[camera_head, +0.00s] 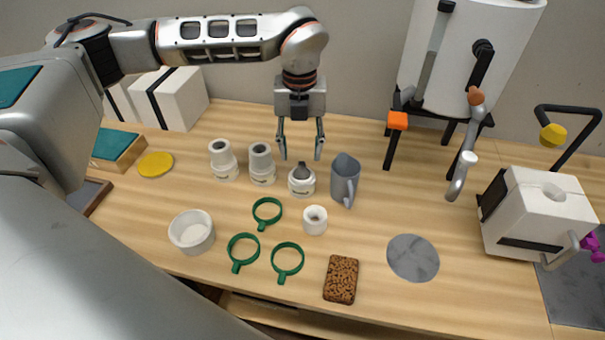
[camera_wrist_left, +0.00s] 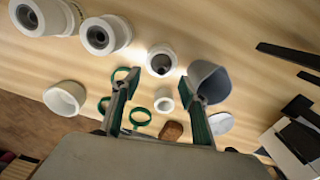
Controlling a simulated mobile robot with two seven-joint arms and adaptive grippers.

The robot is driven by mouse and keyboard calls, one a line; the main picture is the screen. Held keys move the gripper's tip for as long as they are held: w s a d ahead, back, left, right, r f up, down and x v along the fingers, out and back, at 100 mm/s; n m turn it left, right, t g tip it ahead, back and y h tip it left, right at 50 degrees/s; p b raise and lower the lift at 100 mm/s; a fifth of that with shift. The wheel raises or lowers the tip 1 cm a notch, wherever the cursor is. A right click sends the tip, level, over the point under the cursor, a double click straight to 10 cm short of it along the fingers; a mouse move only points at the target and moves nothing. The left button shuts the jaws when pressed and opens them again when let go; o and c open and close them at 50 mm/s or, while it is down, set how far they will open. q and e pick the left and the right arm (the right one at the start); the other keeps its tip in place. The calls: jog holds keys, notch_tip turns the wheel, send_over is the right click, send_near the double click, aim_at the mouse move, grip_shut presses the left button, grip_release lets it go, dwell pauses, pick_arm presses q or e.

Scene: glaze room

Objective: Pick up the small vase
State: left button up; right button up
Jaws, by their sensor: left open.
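A short, round white vase with a dark neck (camera_head: 301,185) stands upright on the wooden table. It looks like the small vase and also shows in the left wrist view (camera_wrist_left: 160,62). My left gripper (camera_head: 301,156) points down above it, with its fingers apart and nothing between them. In the left wrist view the two fingers (camera_wrist_left: 163,82) frame the space around the vase and a small white ring-shaped cup (camera_head: 315,220). I see no contact between the fingers and the vase. My right gripper is not in view.
A grey jug (camera_head: 346,178) stands close right of the vase. Green rings (camera_head: 287,260), a white bowl (camera_head: 192,231) and a brown sponge (camera_head: 341,279) lie nearer. A grey disc (camera_head: 413,258) lies right, with bare table around it.

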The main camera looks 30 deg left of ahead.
aim_at(301, 164)
pick_arm(q)
notch_tip(301, 164, down, 5)
jog(key=shift+w+f, duration=0.1)
jog(key=shift+w, duration=0.05)
jog(key=c, duration=1.1)
